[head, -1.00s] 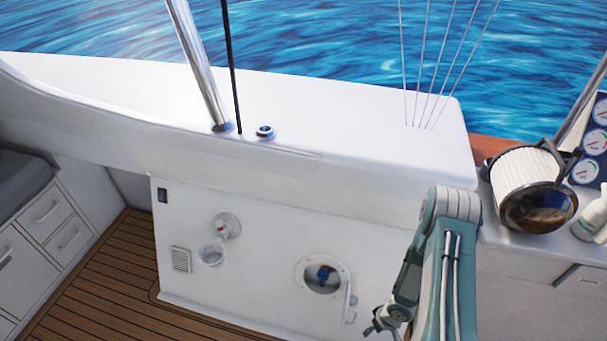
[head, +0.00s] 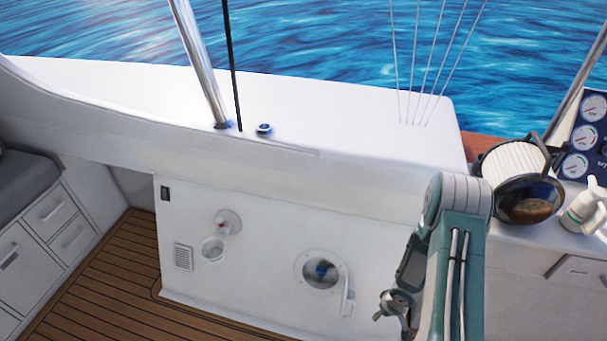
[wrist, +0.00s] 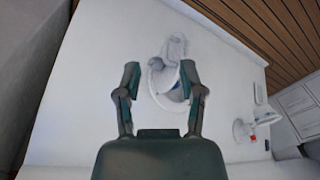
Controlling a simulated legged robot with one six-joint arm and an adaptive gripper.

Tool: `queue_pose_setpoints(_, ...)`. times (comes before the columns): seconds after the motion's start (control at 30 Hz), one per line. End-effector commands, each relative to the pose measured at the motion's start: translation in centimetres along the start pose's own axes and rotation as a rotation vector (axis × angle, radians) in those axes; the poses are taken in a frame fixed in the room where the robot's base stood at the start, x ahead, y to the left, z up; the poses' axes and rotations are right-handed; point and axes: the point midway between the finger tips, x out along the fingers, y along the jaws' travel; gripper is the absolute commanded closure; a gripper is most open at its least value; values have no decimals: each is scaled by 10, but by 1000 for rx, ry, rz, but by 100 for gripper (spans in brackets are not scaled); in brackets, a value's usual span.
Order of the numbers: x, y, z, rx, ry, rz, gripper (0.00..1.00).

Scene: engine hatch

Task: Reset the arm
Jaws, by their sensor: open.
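My arm, teal and grey, rises at the lower right of the head view. My gripper (head: 385,308) hangs low at its left, to the right of the round hatch. In the wrist view my gripper (wrist: 160,82) is open, with its two fingers apart and nothing between them held. The round hatch opening (head: 322,270) in the white panel has a blue part inside. Its cover (head: 348,297) hangs open at its lower right.
A second round fitting (head: 228,222) with a red part and an open cover (head: 212,249) sits left on the panel. A vent (head: 183,257) is below left. A pot-like item (head: 528,198), a white bottle (head: 583,210) and gauges (head: 593,107) are at right. The wooden deck (head: 105,285) is clear.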

Motion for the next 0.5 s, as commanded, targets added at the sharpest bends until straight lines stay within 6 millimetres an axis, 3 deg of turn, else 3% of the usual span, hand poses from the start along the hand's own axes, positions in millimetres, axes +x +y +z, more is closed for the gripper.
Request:
queue_pose_setpoints(0.17,-42,15,-26,7,28,88,49)
queue_pose_setpoints(0.5,-175,33,-73,69,97,298,49)
